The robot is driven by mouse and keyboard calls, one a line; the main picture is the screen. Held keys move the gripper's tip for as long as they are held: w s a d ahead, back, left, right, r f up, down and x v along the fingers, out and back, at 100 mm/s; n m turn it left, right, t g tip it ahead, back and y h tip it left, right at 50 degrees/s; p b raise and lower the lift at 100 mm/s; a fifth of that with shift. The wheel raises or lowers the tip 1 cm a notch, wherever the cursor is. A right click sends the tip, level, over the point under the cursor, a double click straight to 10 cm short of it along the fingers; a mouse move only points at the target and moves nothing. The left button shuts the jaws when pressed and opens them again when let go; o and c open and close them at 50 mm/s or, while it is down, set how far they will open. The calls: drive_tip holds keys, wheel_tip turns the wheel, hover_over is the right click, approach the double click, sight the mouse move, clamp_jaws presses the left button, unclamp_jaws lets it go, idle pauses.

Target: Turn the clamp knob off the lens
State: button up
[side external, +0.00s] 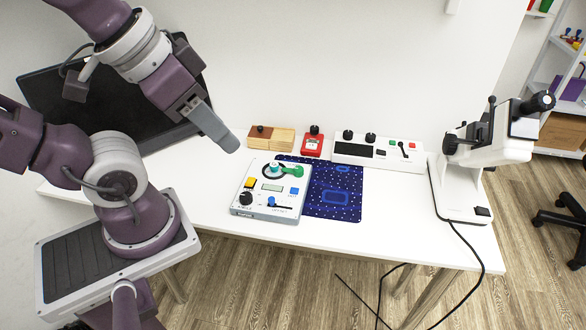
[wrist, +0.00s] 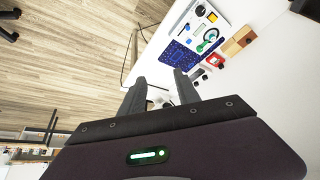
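A pale grey-blue box (side external: 258,211) with controls stands on the white table. On its top back part is a round dark-rimmed ring (side external: 272,170) with a teal centre, and a green lever-like piece (side external: 292,171) reaches to its right. I cannot tell for sure which of these is the lens or the clamp knob. In the wrist view the ring (wrist: 211,34) and green piece (wrist: 201,47) show small near the top. My gripper (side external: 231,144) is in the air left of and above the box, touching nothing. In the wrist view its two fingers (wrist: 158,76) are apart with nothing between them.
A blue patterned mat (side external: 345,208) lies right of the box. Behind are a wooden block (side external: 283,139), a red box (side external: 312,145) and a white control panel (side external: 352,151). A white optical instrument (side external: 456,190) stands at right; a dark monitor (side external: 60,110) is behind my arm.

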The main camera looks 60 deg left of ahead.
drive_tip(key=shift+o, duration=0.6)
drive_tip(key=w+a+m+g, duration=0.1)
drive_tip(key=w+a+m, duration=0.1)
drive_tip(key=w, duration=0.7)
drive_tip(key=shift+r+g, duration=0.4)
drive_tip(key=shift+r, duration=0.05)
drive_tip(key=m+g+y, duration=0.3)
drive_tip(key=m+g, duration=0.3)
drive_tip(key=m, duration=0.2)
hover_over(299, 168)
drive_tip(key=w+d, duration=0.2)
drive_tip(key=d, duration=0.2)
wheel_tip(299, 168, down, 24)
drive_tip(key=shift+m+y, duration=0.4)
drive_tip(key=shift+m, duration=0.1)
drive_tip(key=x, duration=1.1)
drive_tip(key=shift+w+f, duration=0.15)
drive_tip(key=shift+f, duration=0.2)
clamp_jaws()
